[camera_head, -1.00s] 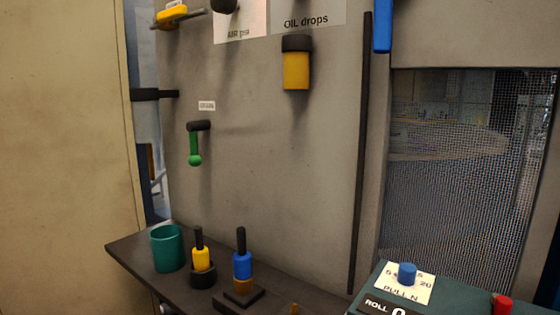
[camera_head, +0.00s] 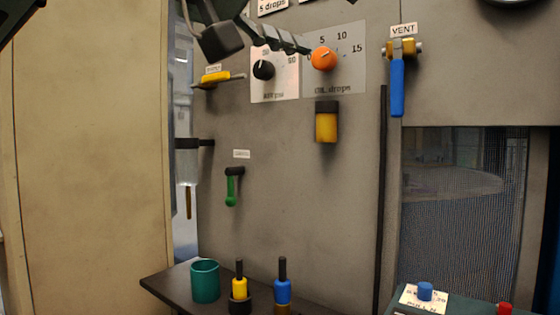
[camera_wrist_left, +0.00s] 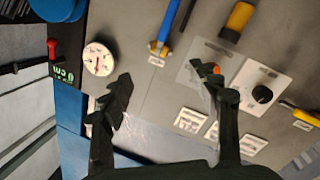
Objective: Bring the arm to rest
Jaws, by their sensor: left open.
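My left gripper (camera_head: 272,38) shows at the top of the head view, open and dark, in front of the grey panel. One finger reaches close to the orange knob (camera_head: 323,58) on the oil drops plate; whether it touches cannot be told. In the left wrist view my gripper (camera_wrist_left: 165,88) has its fingers spread wide with nothing between them. There the orange knob (camera_wrist_left: 217,70) shows beside the right finger, partly hidden by it. My right gripper is not in view.
A dark shelf (camera_head: 165,283) below holds a teal cup (camera_head: 205,282) and yellow and blue tools. A mesh window (camera_head: 465,205) is at right.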

